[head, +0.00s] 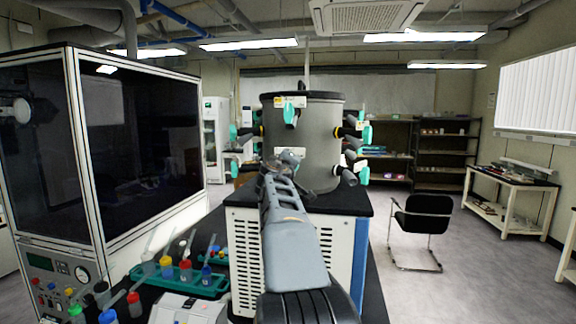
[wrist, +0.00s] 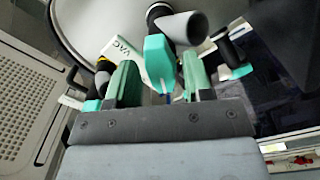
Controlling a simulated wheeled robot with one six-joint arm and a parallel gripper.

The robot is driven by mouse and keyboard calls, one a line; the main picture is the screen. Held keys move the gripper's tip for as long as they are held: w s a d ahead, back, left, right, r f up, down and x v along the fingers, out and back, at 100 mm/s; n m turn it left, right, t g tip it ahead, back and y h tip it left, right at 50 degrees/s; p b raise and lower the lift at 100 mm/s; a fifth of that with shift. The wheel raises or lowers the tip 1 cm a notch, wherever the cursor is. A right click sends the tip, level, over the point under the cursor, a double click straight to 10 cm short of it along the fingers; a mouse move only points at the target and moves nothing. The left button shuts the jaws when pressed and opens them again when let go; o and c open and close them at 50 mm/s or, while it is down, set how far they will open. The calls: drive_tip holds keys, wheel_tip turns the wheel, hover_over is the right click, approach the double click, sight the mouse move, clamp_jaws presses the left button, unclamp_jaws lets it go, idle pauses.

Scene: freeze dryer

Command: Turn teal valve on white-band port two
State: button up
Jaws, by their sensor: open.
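In the wrist view, a teal valve (wrist: 158,58) sits on a dark grey port with a light band (wrist: 180,25) and a black collar. My gripper (wrist: 157,70) is open, its two green fingers on either side of the teal valve. Whether either finger touches the valve I cannot tell. A white label reading VAC (wrist: 122,48) is just left of the valve. In the head view, my gripper (head: 284,166) is at the lower front of the grey drum (head: 319,135); the arm hides the valve between its fingers.
Other teal valves are on the drum's upper front (head: 289,114), left side (head: 233,132) and right side (head: 367,134). In the wrist view, a port with a yellow band (wrist: 103,64) is close at left. A glass cabinet (head: 130,150) and tube rack (head: 180,280) stand left.

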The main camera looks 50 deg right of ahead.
clamp_jaws()
idle(0.3)
drive_tip(key=shift+f, duration=0.1)
drive_tip(key=shift+w+a+m+b, duration=0.1)
drive_tip(key=shift+m+b, duration=4.9)
drive_tip(key=shift+m, duration=0.8)
